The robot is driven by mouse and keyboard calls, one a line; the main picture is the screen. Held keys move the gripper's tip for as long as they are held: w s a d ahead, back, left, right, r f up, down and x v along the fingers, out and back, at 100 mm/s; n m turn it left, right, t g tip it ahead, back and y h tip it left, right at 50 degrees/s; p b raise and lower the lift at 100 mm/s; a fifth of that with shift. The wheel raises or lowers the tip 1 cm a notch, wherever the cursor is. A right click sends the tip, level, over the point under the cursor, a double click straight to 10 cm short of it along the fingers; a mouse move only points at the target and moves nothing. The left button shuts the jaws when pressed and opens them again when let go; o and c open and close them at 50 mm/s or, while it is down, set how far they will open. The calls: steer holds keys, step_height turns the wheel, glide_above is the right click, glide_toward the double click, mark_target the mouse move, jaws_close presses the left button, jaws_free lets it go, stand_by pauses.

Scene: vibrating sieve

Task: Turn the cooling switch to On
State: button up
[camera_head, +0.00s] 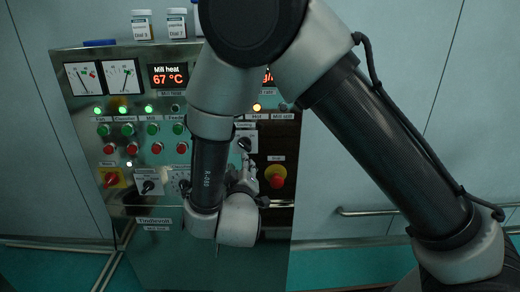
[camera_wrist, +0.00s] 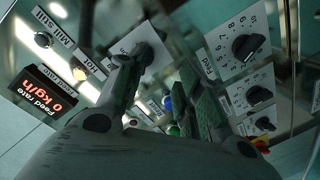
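A black rotary switch on a white plate, which may be the cooling switch (camera_head: 244,144), is on the right half of the steel control panel in the head view, beside my arm. Its name is too small to read, and its pointer setting is unclear. In the wrist view a dark switch knob (camera_wrist: 148,53) on a white plate lies just beyond the tip of my left-hand finger. My gripper (camera_wrist: 162,68) has its two fingers apart, with no object seen held between them. I cannot tell if a finger touches the knob. In the head view my gripper (camera_head: 247,180) is partly hidden by my wrist.
A red emergency button on yellow (camera_head: 277,179) is close right of my gripper. Numbered dials (camera_wrist: 250,46) show at right in the wrist view. Green and red buttons (camera_head: 130,140) fill the panel's left. Small jars (camera_head: 143,25) stand on top. A rail (camera_head: 375,211) runs at right.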

mark_target(244, 148)
steer(key=shift+n+t, duration=0.3)
steer(key=shift+t, duration=0.2)
steer(key=w, duration=0.2)
steer(key=w+r, duration=0.1)
steer(key=w, duration=0.2)
steer(key=w+r, duration=0.1)
steer(key=w, duration=0.2)
steer(key=shift+d, duration=0.4)
steer(key=shift+c, duration=0.4)
jaws_close()
